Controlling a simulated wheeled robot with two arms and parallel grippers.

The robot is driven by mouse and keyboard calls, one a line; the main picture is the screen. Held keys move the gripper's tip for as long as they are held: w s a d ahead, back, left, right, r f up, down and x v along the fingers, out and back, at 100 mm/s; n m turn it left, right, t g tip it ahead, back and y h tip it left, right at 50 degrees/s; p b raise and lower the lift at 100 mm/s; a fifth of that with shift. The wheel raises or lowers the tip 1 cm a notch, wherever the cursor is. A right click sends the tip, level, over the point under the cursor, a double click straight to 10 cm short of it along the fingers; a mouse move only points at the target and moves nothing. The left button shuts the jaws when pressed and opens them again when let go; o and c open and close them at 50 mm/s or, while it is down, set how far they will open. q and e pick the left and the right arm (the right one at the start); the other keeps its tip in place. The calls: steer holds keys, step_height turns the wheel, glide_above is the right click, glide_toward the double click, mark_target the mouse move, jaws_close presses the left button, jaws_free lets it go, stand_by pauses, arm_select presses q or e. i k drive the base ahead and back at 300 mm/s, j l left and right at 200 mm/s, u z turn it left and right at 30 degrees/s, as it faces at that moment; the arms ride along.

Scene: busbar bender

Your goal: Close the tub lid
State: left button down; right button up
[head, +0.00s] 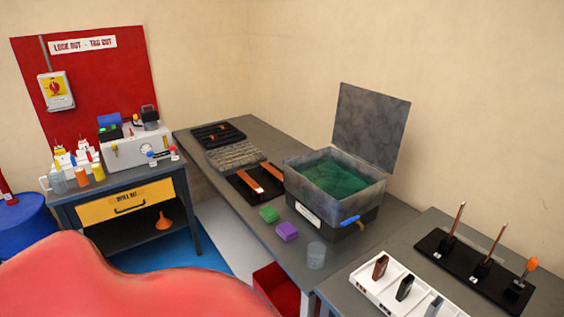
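The tub (355,204) is a grey, box-shaped container holding green liquid (335,175), on the grey bench against the right wall. Its lid (371,125) stands open, upright along the tub's back right edge. A blue handle or lever (350,221) shows low on the tub's front right side, with a yellow piece beside it. Neither of my grippers is in view.
A green block (269,214), a purple block (287,231) and a clear cup (316,255) stand on the bench before the tub. Copper bars on a black tray (239,188) lie left. A right table holds a white tray (372,288) and black rack (465,262).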

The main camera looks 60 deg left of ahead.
mark_target(369, 126)
steer(key=u, duration=1.5)
steer(key=i+j+z, duration=0.1)
steer(key=i+j, duration=0.3)
steer(key=j, duration=0.25)
steer(key=i+j+z, duration=0.15)
steer(key=j, duration=0.2)
steer(key=i+j+z, duration=0.1)
steer(key=j, duration=0.25)
steer(key=i+j, duration=0.25)
steer(key=i+j+z, duration=0.15)
steer(key=j, duration=0.3)
steer(key=i+j+z, duration=0.1)
steer(key=j, duration=0.3)
steer(key=i+j, duration=0.2)
steer(key=j, duration=0.2)
steer(key=z, duration=0.05)
